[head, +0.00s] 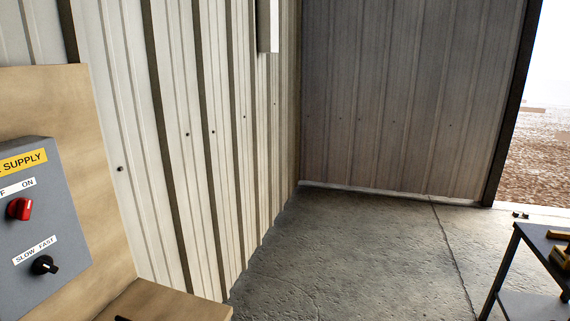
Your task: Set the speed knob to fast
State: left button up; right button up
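The speed knob (44,265) is black and sits low on a grey control box (66,215) at the left edge of the head view. A white label (35,250) reading SLOW FAST is above it. The knob has a pale mark on its right side, toward the FAST end of the label. A red knob (19,209) is higher on the box, under a label ending in ON. The left part of the box is cut off by the frame. Neither of my grippers is in view.
The box is mounted on a wooden board (95,170) above a wooden ledge (165,303) with a dark item on it. A dark table (545,250) with yellow-and-black items stands at the right. The concrete floor (350,260) between is clear. An opening is at far right.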

aim_at(44, 265)
jog(key=k+j+u, duration=0.1)
jog(key=u, duration=1.4)
